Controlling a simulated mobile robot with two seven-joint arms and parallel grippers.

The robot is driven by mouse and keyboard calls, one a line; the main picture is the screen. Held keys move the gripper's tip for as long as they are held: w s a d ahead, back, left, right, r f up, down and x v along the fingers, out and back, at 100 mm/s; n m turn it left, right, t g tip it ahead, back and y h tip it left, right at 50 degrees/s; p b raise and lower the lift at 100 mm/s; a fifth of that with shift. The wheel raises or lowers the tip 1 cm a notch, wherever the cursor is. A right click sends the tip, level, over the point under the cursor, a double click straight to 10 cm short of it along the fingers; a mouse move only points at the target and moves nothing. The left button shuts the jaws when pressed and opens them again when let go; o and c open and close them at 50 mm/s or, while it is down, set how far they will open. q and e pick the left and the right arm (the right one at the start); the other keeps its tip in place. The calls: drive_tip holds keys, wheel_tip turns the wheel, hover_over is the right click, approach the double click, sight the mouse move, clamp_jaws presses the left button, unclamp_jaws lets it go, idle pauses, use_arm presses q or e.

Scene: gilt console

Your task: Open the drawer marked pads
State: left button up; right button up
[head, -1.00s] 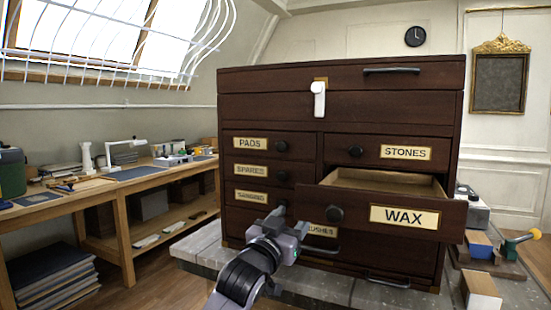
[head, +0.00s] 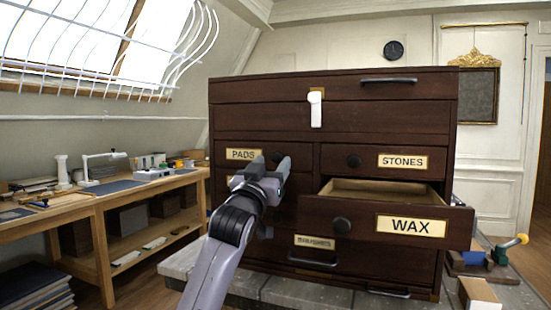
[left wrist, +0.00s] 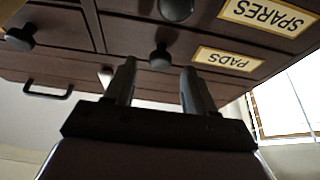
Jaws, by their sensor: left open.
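The drawer marked pads (head: 301,154) is shut, at the upper left of the dark wooden chest. Its brass PADS label (head: 243,154) is clear in the head view. My left gripper (head: 270,166) is open, with its fingertips around the height of that drawer's dark round knob (head: 277,156), which they partly cover. In the left wrist view, which is upside down, the pads knob (left wrist: 160,56) appears between the two open fingers (left wrist: 160,84), seemingly just beyond their tips. The PADS label (left wrist: 226,58) is beside it. My right gripper is not in view.
The wax drawer (head: 352,219) stands pulled out at the right. The stones drawer (head: 375,160) above it is shut. The spares knob (left wrist: 177,8) shows close by in the wrist view. A white latch (head: 316,109) hangs above. A workbench (head: 84,205) stands left.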

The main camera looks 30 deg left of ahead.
sight(277, 158)
use_arm(q)
drive_tip(key=shift+x, duration=1.55)
clamp_jaws()
